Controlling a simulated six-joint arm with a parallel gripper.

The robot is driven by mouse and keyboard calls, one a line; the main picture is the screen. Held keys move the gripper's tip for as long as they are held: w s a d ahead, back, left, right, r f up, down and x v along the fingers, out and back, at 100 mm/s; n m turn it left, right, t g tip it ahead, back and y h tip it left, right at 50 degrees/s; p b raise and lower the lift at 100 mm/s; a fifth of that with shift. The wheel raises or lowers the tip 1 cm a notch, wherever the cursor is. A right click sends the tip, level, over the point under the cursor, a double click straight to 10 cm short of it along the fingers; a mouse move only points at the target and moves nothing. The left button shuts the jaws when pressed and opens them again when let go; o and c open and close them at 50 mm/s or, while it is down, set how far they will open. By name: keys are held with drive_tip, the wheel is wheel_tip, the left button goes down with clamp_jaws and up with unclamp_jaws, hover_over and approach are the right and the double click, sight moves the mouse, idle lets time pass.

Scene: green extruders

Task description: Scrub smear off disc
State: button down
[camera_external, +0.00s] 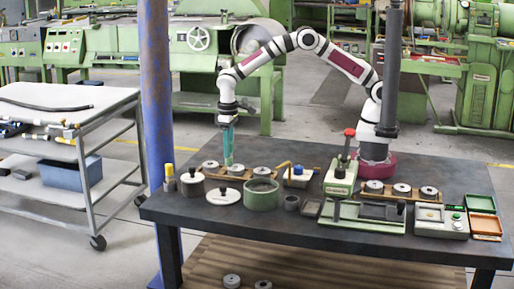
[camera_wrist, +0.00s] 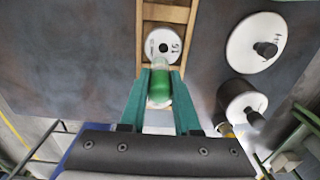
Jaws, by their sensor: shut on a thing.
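My gripper (camera_external: 228,161) points down over the wooden rack (camera_external: 222,174) at the table's back left. In the wrist view its teal fingers (camera_wrist: 160,88) are shut on a green tool (camera_wrist: 161,92) with a pale, translucent end. In the outside view, discs sit left (camera_external: 210,164) and right (camera_external: 238,169) of my fingers, with another (camera_external: 262,171) further right. I make out no smear.
A white knobbed lid (camera_external: 224,196), a white lidded pot (camera_external: 192,184) and a green pot (camera_external: 262,196) stand in front of the rack. A green press (camera_external: 342,176), a second disc rack (camera_external: 414,195), a scale (camera_external: 441,221) and an orange tray (camera_external: 486,227) fill the right.

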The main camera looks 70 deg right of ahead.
drive_tip(key=shift+s, duration=2.75)
drive_tip(key=shift+w, duration=3.05)
drive_tip(key=shift+r, duration=3)
drive_tip(key=shift+r, duration=0.1)
drive_tip(key=shift+r, duration=1.4)
